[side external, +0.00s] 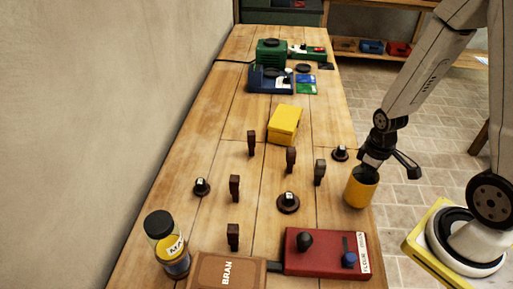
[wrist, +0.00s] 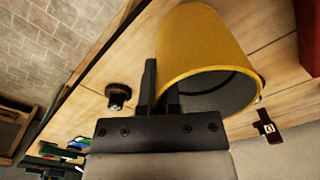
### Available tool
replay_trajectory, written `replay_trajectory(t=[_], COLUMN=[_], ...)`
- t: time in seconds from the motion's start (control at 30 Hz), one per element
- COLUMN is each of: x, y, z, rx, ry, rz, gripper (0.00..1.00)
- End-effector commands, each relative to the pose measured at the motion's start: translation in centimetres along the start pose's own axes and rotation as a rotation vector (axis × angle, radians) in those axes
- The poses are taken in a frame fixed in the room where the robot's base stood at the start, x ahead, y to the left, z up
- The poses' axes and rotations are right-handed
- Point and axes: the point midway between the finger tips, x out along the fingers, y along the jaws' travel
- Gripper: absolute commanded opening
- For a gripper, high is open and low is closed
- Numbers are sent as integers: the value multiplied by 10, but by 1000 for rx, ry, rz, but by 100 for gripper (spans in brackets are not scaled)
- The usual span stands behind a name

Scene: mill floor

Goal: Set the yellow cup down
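The yellow cup (side external: 359,190) is at the right edge of the wooden table in the side view, upright or nearly so. My gripper (side external: 371,168) comes down from the upper right onto its rim. In the wrist view the yellow cup (wrist: 205,45) fills the upper middle, its dark open mouth facing the camera. The fingers of my gripper (wrist: 163,95) are close together at the cup's rim, with the wall seemingly between them. I cannot tell whether the cup's base touches the table.
Brown wooden pegs (side external: 291,160) and dark round knobs (side external: 288,202) stand around the middle of the table (side external: 215,215). A red box (side external: 325,240), a brown BRAN box (side external: 228,272) and a jar (side external: 168,250) are at the front. A yellow box (side external: 285,122) lies farther back.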

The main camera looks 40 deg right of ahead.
Motion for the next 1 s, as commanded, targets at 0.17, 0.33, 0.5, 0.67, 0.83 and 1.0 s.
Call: replay_trajectory(t=[0.17,0.33,0.5,0.67,0.83,1.0], x=[16,22,23,23,26,26], y=[0,0,0,0,0,0], z=[0,0,0,0,0,0], rx=[0,1,0,0,0,0], ry=[-3,-1,1,0,1,0], rz=[-1,0,1,1,1,1], gripper=[0,0,0,0,14,39])
